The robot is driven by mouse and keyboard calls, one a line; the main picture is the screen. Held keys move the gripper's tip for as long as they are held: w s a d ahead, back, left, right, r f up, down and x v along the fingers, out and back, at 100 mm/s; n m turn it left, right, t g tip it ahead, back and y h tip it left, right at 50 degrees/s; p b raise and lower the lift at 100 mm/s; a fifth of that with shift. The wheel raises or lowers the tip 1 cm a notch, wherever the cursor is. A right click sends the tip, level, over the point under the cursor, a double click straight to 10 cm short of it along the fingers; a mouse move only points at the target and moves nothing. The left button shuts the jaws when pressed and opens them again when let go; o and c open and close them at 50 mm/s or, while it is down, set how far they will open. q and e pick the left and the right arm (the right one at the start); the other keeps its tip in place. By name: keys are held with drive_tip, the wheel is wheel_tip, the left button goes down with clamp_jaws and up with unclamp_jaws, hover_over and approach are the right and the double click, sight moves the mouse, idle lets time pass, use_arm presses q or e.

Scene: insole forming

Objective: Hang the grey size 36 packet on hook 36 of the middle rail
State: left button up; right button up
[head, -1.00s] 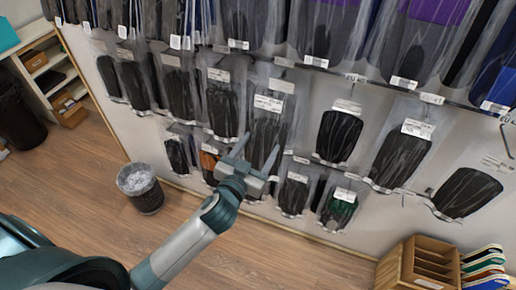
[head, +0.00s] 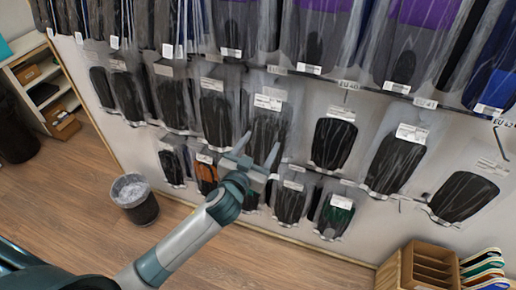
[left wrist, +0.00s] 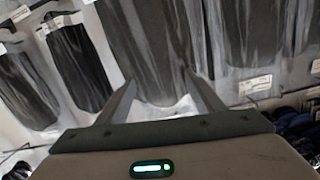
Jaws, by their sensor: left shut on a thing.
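A clear packet with a dark grey insole (head: 268,128) and a white label (head: 268,102) is upright against the wall display, among the middle row of packets. Its size print is too small to read. My left gripper (head: 257,150) is at its lower part, shut on it with the fingers well apart. In the left wrist view the packet (left wrist: 150,45) fills the space beyond the fingers (left wrist: 165,98), its clear lower edge between them. The middle rail (head: 385,92) shows tags near 40 and 41 at right; hook 36 cannot be made out. My right gripper is out of view.
Dark-insole packets hang close on both sides, one at left (head: 215,115) and one at right (head: 333,142). A bin (head: 135,200) and wooden organiser (head: 428,265) stand below.

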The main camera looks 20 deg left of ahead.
sight(262, 143)
use_arm(q)
drive_tip(key=shift+w+f+b, duration=0.15)
drive_tip(key=shift+w+b, duration=0.25)
drive_tip(key=shift+w, duration=1.1)
drive_tip(key=shift+w+f, duration=0.4)
drive_tip(key=shift+w, duration=0.15)
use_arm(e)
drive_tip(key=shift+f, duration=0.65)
use_arm(q)
drive_tip(key=shift+d, duration=0.1)
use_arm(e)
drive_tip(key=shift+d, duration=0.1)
use_arm(q)
drive_tip(key=o, duration=1.2)
